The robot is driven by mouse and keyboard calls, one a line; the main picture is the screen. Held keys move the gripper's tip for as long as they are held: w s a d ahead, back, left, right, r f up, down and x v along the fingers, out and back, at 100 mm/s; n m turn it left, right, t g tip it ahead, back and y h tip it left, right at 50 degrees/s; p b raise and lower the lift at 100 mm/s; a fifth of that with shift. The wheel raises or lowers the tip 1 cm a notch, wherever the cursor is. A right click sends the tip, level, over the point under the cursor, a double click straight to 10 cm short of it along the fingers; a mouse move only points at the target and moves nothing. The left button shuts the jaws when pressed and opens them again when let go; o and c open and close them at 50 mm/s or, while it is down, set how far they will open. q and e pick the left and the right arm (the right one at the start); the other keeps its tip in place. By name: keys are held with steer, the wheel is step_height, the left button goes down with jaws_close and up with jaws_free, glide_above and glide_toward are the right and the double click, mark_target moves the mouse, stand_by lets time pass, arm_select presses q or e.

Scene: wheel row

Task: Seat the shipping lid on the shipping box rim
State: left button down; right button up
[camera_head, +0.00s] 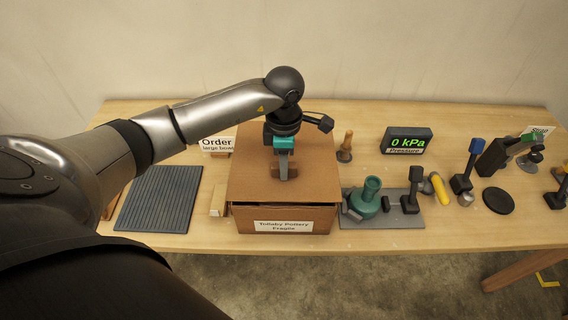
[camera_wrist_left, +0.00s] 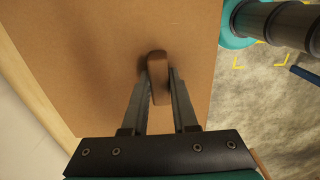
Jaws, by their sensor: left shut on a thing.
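The shipping lid (camera_head: 254,187) is a flat brown panel over the shipping box (camera_head: 284,215), whose front carries a label reading "Tullaby Pottery Fragile". A dark gap shows between the lid's front edge and the box front; I cannot tell whether the lid touches the rim elsewhere. My left gripper (camera_head: 284,176) is above the lid, shut on its small brown handle. In the left wrist view the two fingers (camera_wrist_left: 160,85) stand on either side of the handle (camera_wrist_left: 157,68), and the lid (camera_wrist_left: 100,60) fills much of the picture. My right gripper is not in view.
A ribbed grey mat (camera_head: 160,198) lies left of the box. A teal bottle-shaped piece (camera_head: 368,195) stands on a grey plate at the right. A pressure display (camera_head: 408,140) reads 0 kPa. An order sign (camera_head: 216,144) stands behind. Several tools crowd the table's right side.

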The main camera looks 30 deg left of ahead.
arm_select(q)
steer(key=shift+f+b, duration=1)
steer(key=shift+f, duration=0.05)
stand_by(0.7)
steer(key=shift+f+b, duration=0.5)
steer(key=shift+b, duration=0.15)
stand_by(1.6)
stand_by(0.3)
steer(key=c, duration=0.8)
jaws_free()
steer(key=shift+c, duration=0.2)
steer(key=shift+r, duration=0.2)
steer(key=shift+r+p, duration=1.2)
steer(key=shift+r, duration=0.4)
